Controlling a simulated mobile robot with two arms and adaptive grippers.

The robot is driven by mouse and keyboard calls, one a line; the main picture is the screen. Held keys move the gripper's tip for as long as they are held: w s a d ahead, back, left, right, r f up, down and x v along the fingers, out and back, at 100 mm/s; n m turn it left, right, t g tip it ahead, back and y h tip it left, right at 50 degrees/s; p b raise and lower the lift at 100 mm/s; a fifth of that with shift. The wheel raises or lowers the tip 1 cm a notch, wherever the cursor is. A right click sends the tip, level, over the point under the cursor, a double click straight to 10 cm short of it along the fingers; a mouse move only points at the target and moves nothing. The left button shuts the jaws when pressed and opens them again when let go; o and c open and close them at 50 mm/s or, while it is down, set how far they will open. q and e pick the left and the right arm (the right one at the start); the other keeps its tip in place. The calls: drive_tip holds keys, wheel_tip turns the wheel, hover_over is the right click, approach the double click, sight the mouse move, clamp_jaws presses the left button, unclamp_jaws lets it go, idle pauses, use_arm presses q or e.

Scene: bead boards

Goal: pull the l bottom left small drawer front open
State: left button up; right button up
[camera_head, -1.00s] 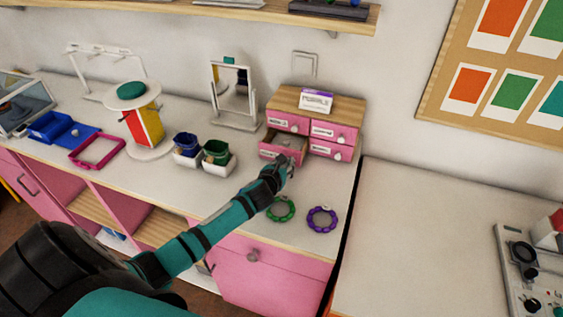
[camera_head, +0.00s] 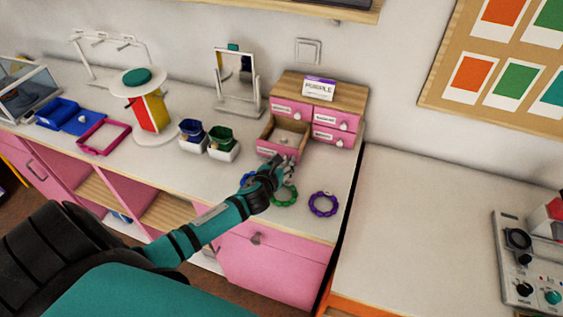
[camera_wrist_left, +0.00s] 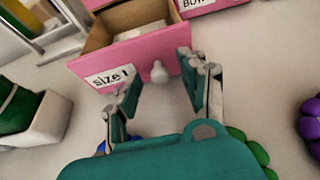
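The small pink drawer unit (camera_head: 345,101) with a wooden top stands against the wall in the head view. Its bottom left drawer (camera_head: 267,151) is pulled well out, and its inside shows from above. In the left wrist view the pink drawer front (camera_wrist_left: 130,62) carries a "size 1" label and a white knob (camera_wrist_left: 160,72). My left gripper (camera_head: 289,165) is just in front of this drawer. In the left wrist view its two fingers (camera_wrist_left: 158,82) are spread apart, with the knob between and slightly beyond the tips, not clasped. My right gripper is not in view.
A green bead ring (camera_head: 285,196) lies partly behind my left gripper, and a purple ring (camera_head: 323,204) lies to its right. White bins with blue and green cups (camera_head: 222,150) stand left of the drawer. The right-hand counter (camera_head: 420,220) is mostly clear.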

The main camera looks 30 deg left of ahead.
use_arm(q)
drive_tip(key=shift+s, duration=0.1)
drive_tip(key=v, duration=1.2)
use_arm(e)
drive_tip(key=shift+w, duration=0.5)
